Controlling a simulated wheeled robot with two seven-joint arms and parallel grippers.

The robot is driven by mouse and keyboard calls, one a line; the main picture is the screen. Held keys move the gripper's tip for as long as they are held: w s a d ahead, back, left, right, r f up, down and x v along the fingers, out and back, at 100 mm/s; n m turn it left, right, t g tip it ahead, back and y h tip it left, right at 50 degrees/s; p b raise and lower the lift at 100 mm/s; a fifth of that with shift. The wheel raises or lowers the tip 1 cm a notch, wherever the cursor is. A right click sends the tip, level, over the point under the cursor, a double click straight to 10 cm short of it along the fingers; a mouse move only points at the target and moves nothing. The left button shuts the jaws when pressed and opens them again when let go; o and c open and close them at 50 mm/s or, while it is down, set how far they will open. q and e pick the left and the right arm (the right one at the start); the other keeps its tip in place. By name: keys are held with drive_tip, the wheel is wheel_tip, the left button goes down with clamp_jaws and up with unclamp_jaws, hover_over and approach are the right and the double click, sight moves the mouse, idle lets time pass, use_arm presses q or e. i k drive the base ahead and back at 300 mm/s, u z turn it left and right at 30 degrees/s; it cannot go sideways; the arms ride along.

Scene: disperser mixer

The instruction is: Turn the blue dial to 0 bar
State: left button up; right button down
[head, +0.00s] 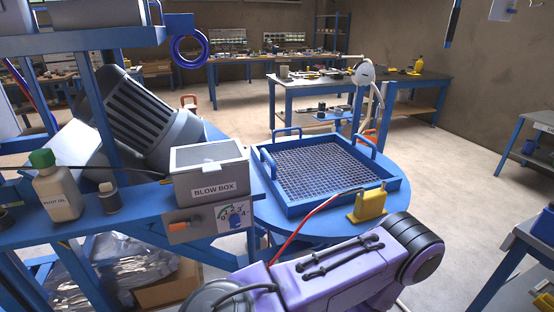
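The blue dial (236,222) is small and sits on a white scale plate (232,216) with printed numbers. The plate is on the front of the blue shelf edge, just below the grey box labelled BLOW BOX (209,172). The dial is too small for me to tell which number it points to. One of my arms, purple and black, lies across the bottom of the head view, in front of and below the dial. Neither of my grippers shows in the view, and nothing is seen touching the dial.
An orange-tipped fitting (178,226) is left of the dial. A blue mesh tray (375,180) and a yellow block (369,204) with a red hose are at right.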

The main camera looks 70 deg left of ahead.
sight(234, 222)
drive_tip(key=i, duration=1)
drive_tip(key=u, duration=2.75)
